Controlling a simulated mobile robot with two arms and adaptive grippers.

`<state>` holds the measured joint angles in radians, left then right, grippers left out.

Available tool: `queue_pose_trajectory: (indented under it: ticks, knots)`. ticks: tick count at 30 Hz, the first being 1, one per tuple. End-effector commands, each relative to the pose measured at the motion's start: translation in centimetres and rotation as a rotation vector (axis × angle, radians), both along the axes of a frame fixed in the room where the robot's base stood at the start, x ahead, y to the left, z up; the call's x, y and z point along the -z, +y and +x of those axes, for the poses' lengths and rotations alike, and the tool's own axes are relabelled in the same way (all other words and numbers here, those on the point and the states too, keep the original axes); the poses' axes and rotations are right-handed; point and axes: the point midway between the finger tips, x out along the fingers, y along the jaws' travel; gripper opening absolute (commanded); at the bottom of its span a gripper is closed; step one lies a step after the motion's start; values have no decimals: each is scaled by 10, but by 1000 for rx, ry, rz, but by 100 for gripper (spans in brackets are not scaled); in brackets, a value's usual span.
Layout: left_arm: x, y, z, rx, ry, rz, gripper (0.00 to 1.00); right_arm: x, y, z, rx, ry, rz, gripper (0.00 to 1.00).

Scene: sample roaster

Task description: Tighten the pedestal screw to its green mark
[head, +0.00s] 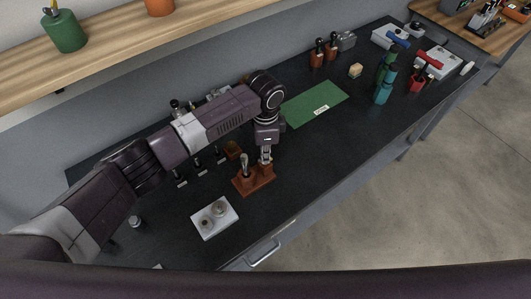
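My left gripper (266,157) points down over the right part of a reddish-brown block (258,184). Its fingers are small and partly merged with what is below, so I cannot tell whether they are open or shut or touch anything. A silvery upright piece (244,161) stands in the block, left of the gripper. A white plate (205,231) with two round metal pieces (219,209) lies in front of the block. I cannot tell which piece is the pedestal screw, and no green mark on a screw can be made out. My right gripper is out of view.
A green mat (312,103) lies right of my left arm on the dark bench (300,160). Teal and green cylinders (383,90), brown-handled tools (331,46) and white boxes (436,62) stand farther right. Small tools (200,167) lie beside my forearm. A wooden shelf (110,62) hangs behind.

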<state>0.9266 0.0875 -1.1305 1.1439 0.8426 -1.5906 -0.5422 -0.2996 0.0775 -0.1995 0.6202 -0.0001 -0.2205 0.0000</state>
Motion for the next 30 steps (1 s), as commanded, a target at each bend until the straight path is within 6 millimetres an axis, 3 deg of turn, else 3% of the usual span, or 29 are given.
queue_pose_trajectory:
  ticks: [30]
  knots:
    - [-1, 1, 2, 905, -2, 2, 0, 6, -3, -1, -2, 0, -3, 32]
